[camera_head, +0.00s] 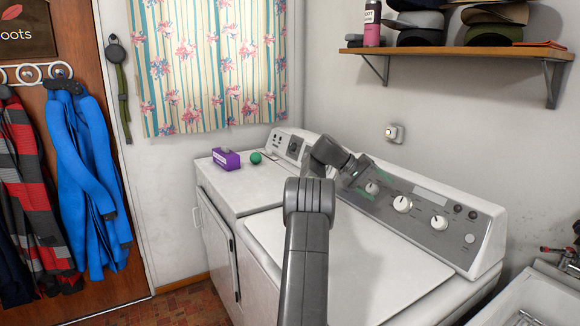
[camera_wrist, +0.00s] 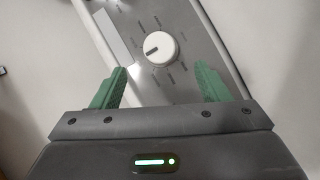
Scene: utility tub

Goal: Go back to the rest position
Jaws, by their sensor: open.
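My gripper (camera_head: 372,184) is in front of the control panel (camera_head: 425,212) of the right-hand machine, close to its leftmost white knob (camera_head: 371,188). In the wrist view my gripper (camera_wrist: 161,66) is open, with its two green fingers apart and nothing between their pads. A white knob (camera_wrist: 161,48) with a dark pointer line shows just beyond the fingertips, centred between them. I cannot tell whether the fingers touch the panel. My arm reaches over the white lid of the machine.
A purple box (camera_head: 226,159) and a green ball (camera_head: 256,158) sit on the left machine. A shelf (camera_head: 460,53) with caps and a bottle hangs above right. A sink (camera_head: 535,300) is at the lower right. Coats hang on the door at left.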

